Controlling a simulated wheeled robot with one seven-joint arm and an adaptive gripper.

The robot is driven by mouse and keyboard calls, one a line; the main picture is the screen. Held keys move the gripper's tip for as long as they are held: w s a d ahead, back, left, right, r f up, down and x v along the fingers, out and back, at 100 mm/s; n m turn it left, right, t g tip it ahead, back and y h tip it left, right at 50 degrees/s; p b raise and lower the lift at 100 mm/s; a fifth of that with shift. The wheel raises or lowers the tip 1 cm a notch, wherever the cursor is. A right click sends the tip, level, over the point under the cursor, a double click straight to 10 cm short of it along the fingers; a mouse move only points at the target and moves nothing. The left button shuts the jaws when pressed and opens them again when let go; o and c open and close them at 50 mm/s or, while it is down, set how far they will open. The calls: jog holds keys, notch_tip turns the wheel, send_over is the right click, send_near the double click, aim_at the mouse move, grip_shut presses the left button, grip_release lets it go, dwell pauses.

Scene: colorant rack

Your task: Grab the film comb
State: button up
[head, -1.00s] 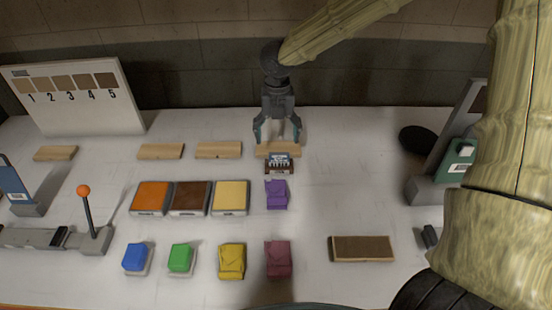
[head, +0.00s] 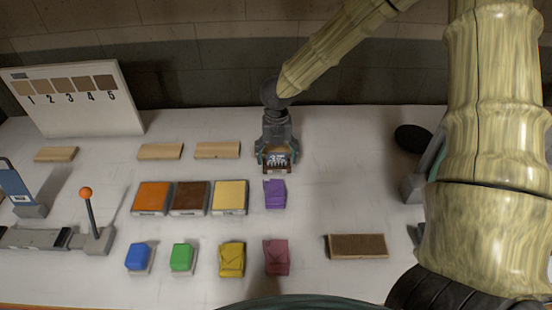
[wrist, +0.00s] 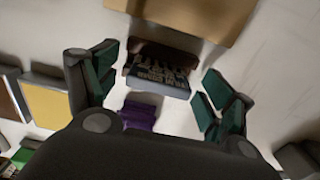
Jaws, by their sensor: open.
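The film comb (head: 278,162), a small block with a dark toothed top, sits on the white table just behind the purple packet (head: 275,194). My gripper (head: 278,154) is over it, pointing down, and hides its rear part in the head view. In the wrist view the comb (wrist: 159,70) lies between the green-padded fingers of my gripper (wrist: 158,74). The fingers are open, one on each side, with a visible gap to the comb on both sides.
A wooden strip (wrist: 185,15) lies close behind the comb. Orange (head: 152,197), brown (head: 190,197) and yellow (head: 230,196) blocks stand to the left. A brown board (head: 358,246) lies front right.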

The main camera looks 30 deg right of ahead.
jog(key=shift+c, duration=0.5)
jog(key=c, duration=1)
